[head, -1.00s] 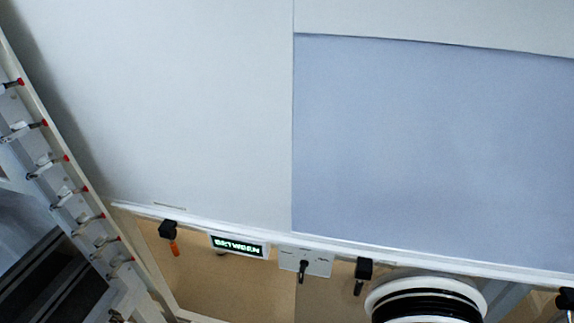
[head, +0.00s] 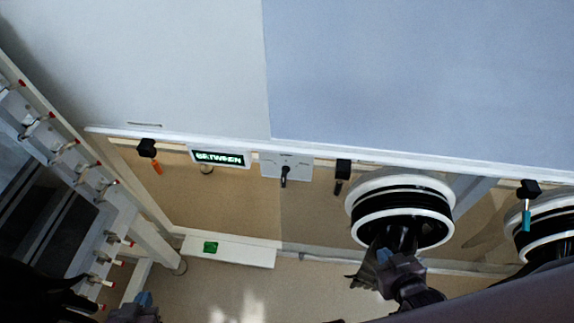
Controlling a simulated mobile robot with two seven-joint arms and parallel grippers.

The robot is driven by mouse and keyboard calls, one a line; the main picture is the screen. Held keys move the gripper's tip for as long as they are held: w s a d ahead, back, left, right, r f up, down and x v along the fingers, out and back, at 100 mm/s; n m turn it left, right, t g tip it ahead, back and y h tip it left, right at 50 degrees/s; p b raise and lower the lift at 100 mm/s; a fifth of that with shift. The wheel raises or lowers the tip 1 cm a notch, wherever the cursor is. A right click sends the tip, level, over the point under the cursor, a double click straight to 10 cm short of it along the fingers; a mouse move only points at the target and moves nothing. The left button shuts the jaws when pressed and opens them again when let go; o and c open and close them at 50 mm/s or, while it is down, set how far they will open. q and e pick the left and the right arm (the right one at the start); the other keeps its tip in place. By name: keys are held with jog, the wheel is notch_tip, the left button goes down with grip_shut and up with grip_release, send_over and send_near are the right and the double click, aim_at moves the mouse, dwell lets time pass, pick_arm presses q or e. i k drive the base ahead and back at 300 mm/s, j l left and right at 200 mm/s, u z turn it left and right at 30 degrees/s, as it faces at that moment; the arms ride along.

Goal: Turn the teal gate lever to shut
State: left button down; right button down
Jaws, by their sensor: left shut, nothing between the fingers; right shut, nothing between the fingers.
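The teal gate lever (head: 526,220) hangs down from a black pivot block on the front rail at the right. Its handle points almost straight down, and nothing touches it. My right gripper (head: 358,279) is shut and empty, below the middle glove port and well left of the teal lever. My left gripper (head: 140,304) is at the bottom left edge, partly cut off, shut and far from the lever. A small display (head: 219,158) on the rail reads BETWEEN in green.
An orange lever (head: 157,168), a plate with a black knob (head: 285,172) and a black lever (head: 339,184) line the rail. Black-ringed glove ports (head: 446,232) stick out left of and below the teal lever. A rack with red-tipped pegs (head: 92,222) stands left.

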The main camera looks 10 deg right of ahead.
aim_at(526, 214)
jog(key=z, duration=2.05)
